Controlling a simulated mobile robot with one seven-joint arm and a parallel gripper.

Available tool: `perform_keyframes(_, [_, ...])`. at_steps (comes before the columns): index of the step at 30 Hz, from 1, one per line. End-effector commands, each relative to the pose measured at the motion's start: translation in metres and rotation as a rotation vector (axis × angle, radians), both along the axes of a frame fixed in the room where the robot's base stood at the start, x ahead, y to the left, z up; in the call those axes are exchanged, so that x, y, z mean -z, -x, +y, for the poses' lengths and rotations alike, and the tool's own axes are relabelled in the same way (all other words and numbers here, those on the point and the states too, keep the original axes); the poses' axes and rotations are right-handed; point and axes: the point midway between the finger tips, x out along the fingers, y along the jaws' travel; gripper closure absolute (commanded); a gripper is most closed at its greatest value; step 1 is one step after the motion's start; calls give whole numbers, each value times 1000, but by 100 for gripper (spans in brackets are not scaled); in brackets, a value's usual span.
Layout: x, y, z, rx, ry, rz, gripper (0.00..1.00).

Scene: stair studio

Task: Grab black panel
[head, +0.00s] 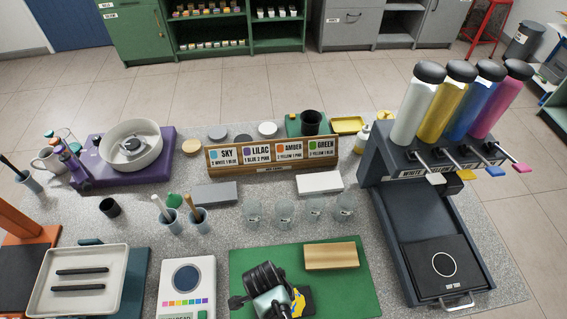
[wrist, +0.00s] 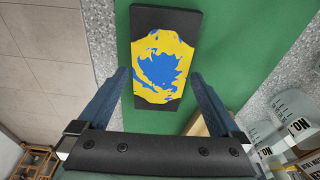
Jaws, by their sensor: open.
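The black panel (wrist: 162,68) lies on the green mat (wrist: 225,50) in the wrist view, its face marked with a yellow shape and blue patches. In the head view its edge shows at the front of the mat (head: 302,296), mostly hidden by my gripper (head: 272,303). In the wrist view my gripper (wrist: 159,78) is open, with one finger on each side of the panel's lower part. The panel is not held; whether the fingers touch it I cannot tell.
A wooden block (head: 331,255) lies on the mat beside my gripper. Several clear cups (head: 284,212) stand behind the mat. A dark paint dispenser (head: 425,210) with coloured bottles is at the right, a white device (head: 187,285) at the left.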

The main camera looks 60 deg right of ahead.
Motion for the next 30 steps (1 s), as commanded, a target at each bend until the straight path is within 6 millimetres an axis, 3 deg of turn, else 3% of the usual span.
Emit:
perform_keyframes(4, [11, 1, -1, 0, 0, 0, 0])
perform_keyframes(12, [13, 1, -1, 0, 1, -1, 2])
perform_keyframes(24, [12, 1, -1, -1, 1, -1, 73])
perform_keyframes(30, [12, 1, -1, -1, 1, -1, 73])
